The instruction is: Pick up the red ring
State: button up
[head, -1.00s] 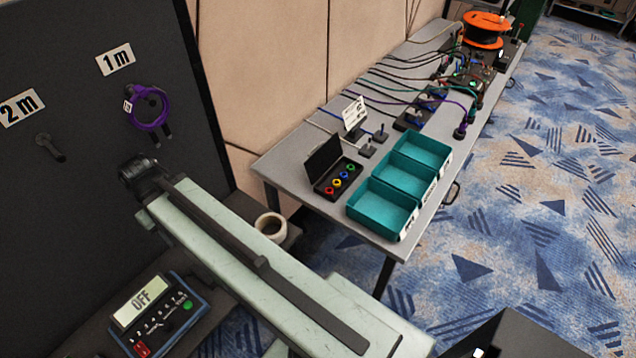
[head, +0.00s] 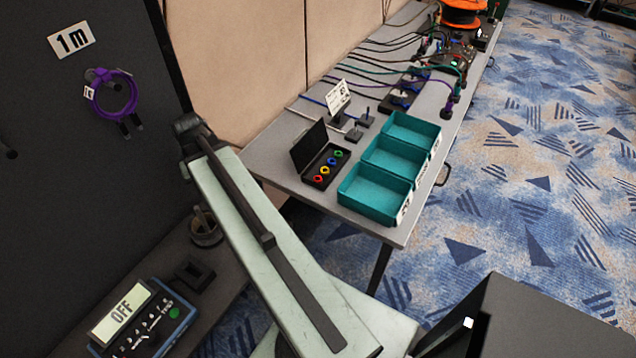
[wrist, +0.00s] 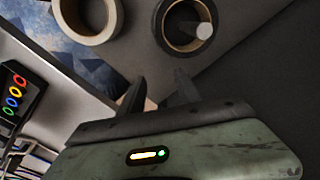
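The red ring (head: 318,179) sits in a small open black case (head: 335,170) on the grey table, at the near end of a row with a yellow, a blue and a green ring. It also shows at the left edge of the wrist view (wrist: 20,81). My gripper (wrist: 158,92) is open, its two dark fingers apart with nothing between them. It is well away from the case. In the head view my arm crosses the lower middle, and the fingers cannot be made out.
Teal bins (head: 377,190) stand right of the case, and a card stand (head: 339,98) behind it. A pale tape roll (wrist: 90,18) and a dark roll with a stick inside (wrist: 185,25) lie near my gripper. A dark panel holds a purple cable (head: 113,97).

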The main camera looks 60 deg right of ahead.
jog(key=s+d+m, duration=0.2)
jog(key=s+d, duration=0.2)
jog(key=d, duration=0.4)
jog(key=s+d+m, duration=0.2)
jog(key=s+d, duration=0.3)
jog(key=d, duration=0.2)
jog(key=m, duration=0.4)
send_near(318, 175)
jog(key=shift+s+a+f, duration=0.1)
jog(key=shift+s+a, duration=0.05)
jog(key=shift+a, duration=0.45)
jog(key=shift+s+a+f, duration=0.15)
jog(key=shift+a, duration=0.45)
notch_tip(318, 175, down, 3)
jog(key=b, duration=0.3)
jog(key=shift+r, duration=0.15)
jog(key=f+b, duration=0.2)
jog(key=d+f+b, duration=0.1)
jog(key=f+b, duration=0.1)
jog(key=shift+w+d+f+b, duration=0.1)
jog(key=shift+d+f+b, duration=0.05)
jog(key=shift+f+b, duration=0.55)
jog(key=shift+r, duration=0.15)
jog(key=shift+c, duration=0.3)
grip_shut()
